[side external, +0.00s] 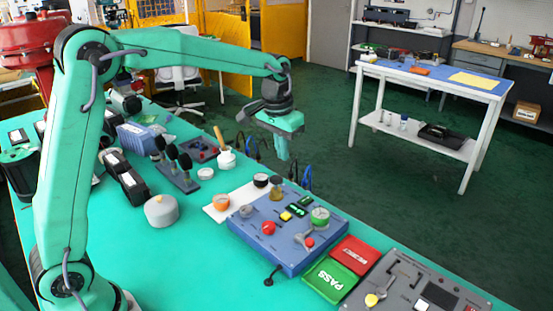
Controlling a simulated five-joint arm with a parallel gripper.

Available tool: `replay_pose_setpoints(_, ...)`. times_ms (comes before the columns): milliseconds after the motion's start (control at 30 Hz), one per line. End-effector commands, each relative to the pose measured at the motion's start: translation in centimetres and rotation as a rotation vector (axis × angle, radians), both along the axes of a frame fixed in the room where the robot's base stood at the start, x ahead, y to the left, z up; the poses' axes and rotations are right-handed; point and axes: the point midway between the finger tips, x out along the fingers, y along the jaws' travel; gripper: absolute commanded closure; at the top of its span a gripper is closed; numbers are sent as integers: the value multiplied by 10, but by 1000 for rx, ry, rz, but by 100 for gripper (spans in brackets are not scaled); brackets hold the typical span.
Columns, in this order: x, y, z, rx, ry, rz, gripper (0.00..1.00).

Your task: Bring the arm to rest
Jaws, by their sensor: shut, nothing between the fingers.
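My gripper (283,152) hangs from the end of my green arm, pointing down, above the far edge of the green bench. It is shut and holds nothing. It is in the air, apart from the things on the bench. Below it and toward the viewer is a blue panel box (262,240) with knobs, a red button (268,228), a yellow button (286,216), small green displays and a green-topped round part (320,215). My arm reaches from the left over the bench, with its upper link raised.
A grey cylinder (161,211), black blocks (132,186) and a stand with black knobs (176,170) sit on the left. A green PASS tray (330,280), red tray (353,255) and grey control panel (412,285) lie front right. Bare bench (190,265) is at front centre.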

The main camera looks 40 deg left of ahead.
Motion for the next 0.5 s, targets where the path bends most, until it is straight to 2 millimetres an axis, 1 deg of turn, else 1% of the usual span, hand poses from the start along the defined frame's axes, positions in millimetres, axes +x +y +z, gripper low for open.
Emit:
replay_pose_setpoints(33,-10,1,9,0,-15,0,100)
replay_pose_setpoints(200,-41,4,29,-1,-57,0,100)
replay_pose_setpoints(300,-60,6,40,-1,-83,0,100)
replay_pose_setpoints(500,-100,9,54,-1,-132,1,100)
